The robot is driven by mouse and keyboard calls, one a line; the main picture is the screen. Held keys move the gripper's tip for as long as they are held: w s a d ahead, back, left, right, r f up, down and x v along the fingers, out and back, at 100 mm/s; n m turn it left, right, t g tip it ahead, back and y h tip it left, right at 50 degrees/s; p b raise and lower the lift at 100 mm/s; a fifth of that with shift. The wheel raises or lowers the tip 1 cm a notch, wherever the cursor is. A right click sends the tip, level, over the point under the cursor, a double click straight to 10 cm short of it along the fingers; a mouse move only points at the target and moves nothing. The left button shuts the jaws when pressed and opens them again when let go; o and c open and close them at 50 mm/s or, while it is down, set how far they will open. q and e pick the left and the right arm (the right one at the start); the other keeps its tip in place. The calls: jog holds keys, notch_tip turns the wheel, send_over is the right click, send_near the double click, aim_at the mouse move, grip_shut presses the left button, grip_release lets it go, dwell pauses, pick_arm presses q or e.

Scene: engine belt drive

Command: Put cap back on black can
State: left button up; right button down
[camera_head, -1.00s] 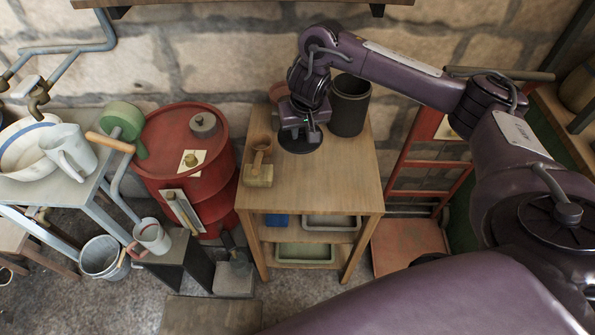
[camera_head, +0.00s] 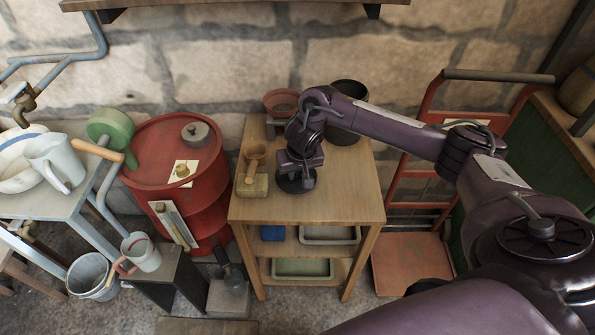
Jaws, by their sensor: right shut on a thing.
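The black can (camera_head: 345,130) stands upright at the back right of the wooden table. My right arm's forearm and wrist cross in front of it and hide part of its side; its top looks dark and open. My right gripper (camera_head: 302,165) points down over the middle of the table, in front of and left of the can. It is shut on the round black cap (camera_head: 291,186), which lies flat just under the fingers. I cannot tell whether the cap touches the tabletop. My left gripper is not in view.
On the wooden table (camera_head: 345,195), a wooden mallet (camera_head: 252,185) lies left of the cap and a reddish pot (camera_head: 281,101) stands behind. The table's front right is clear. A red drum (camera_head: 150,150) stands to the left, a red hand truck (camera_head: 410,180) to the right.

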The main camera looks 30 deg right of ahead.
jog(key=shift+f, duration=0.1)
jog(key=c, duration=1.3)
grip_release()
jog(key=shift+o, duration=0.2)
